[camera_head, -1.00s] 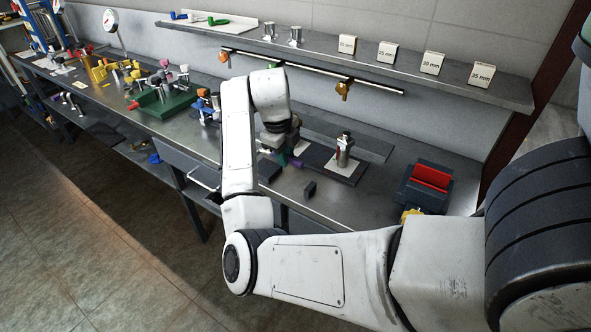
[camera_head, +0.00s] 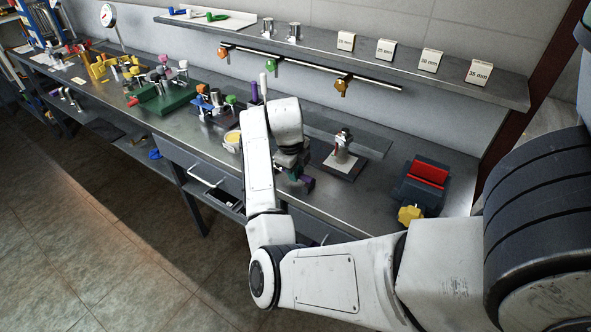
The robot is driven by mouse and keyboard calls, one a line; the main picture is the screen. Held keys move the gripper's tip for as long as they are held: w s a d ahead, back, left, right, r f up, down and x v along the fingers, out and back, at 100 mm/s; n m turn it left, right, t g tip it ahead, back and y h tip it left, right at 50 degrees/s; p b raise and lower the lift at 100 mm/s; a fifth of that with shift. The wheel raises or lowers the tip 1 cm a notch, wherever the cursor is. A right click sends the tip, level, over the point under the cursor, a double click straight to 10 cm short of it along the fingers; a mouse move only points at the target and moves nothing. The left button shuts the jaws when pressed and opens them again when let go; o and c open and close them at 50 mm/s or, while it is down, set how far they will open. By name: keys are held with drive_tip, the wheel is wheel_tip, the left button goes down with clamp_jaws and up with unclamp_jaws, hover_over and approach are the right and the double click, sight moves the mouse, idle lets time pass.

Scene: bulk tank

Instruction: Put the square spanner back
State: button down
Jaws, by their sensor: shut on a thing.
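My gripper (camera_head: 296,174) is low over the near part of the bench, right of the picture's middle, with my arm reaching in from the right. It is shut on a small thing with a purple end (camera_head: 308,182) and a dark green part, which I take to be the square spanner. The jaws and wrist hide most of it, so its square end cannot be made out. Whether it touches the bench cannot be told.
A metal fitting (camera_head: 342,147) stands on a dark plate right of my gripper. A rail (camera_head: 310,67) with coloured hanging pieces runs behind.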

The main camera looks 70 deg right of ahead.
drive_tip(key=c, duration=1)
unclamp_jaws()
wheel_tip(320, 180, up, 12)
drive_tip(key=a, duration=0.2)
drive_tip(key=s+a+f+n+t+h, duration=0.1)
drive_tip(key=a+f+n, duration=0.45)
drive_tip(key=n, duration=0.45)
drive_tip(key=s+a+f+n+h, duration=0.1)
drive_tip(key=a+f+n, duration=0.4)
drive_tip(key=n, duration=0.5)
drive_tip(key=s+a+f+n+y, duration=0.1)
drive_tip(key=s+a+f+n, duration=0.2)
drive_tip(key=a+n, duration=0.3)
drive_tip(key=s+a+f+n+y, duration=0.1)
drive_tip(key=s+a+f+n, duration=0.2)
drive_tip(key=a+n, duration=0.3)
drive_tip(key=s+a+f+n+y+b, duration=0.1)
drive_tip(key=s+a+f+n+y, duration=0.1)
drive_tip(key=a+f+n, duration=0.3)
drive_tip(key=shift+s+a+n, duration=0.35)
drive_tip(key=shift+s+a, duration=0.1)
drive_tip(key=shift+a, duration=0.2)
drive_tip(key=shift+s+a+n, duration=0.35)
drive_tip(key=shift+s+a, duration=0.1)
drive_tip(key=shift+a, duration=0.2)
